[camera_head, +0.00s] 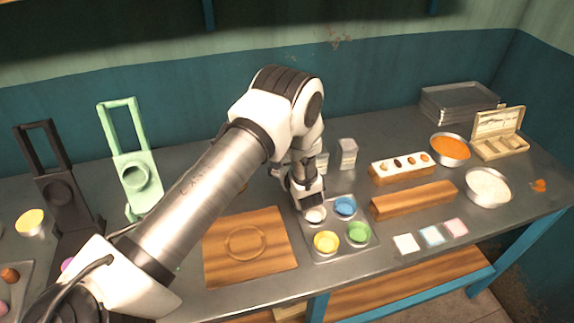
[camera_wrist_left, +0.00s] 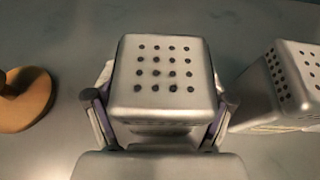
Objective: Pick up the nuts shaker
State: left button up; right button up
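In the left wrist view a metal shaker (camera_wrist_left: 160,80) with a perforated top stands between the two fingers of my left gripper (camera_wrist_left: 160,112). The fingers flank its sides closely; whether they press on it I cannot tell. A second metal shaker (camera_wrist_left: 290,85) is just to the right, apart from the gripper. In the head view my left gripper (camera_head: 306,185) is low over the table behind the tray of bowls, with a shaker (camera_head: 322,162) partly hidden by it and another shaker (camera_head: 348,154) to the right. Which one holds nuts does not show. My right gripper is not in view.
A tray (camera_head: 307,244) of small coloured bowls lies in front of the gripper. A wooden board (camera_head: 250,270) is at its left. A wooden block (camera_head: 413,200) and an egg-like holder (camera_head: 402,172) are at the right. A round wooden object (camera_wrist_left: 25,100) is left of the shaker.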

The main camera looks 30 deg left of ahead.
pick_arm(q)
jog(key=c, duration=1.3)
jog(key=shift+o, duration=0.2)
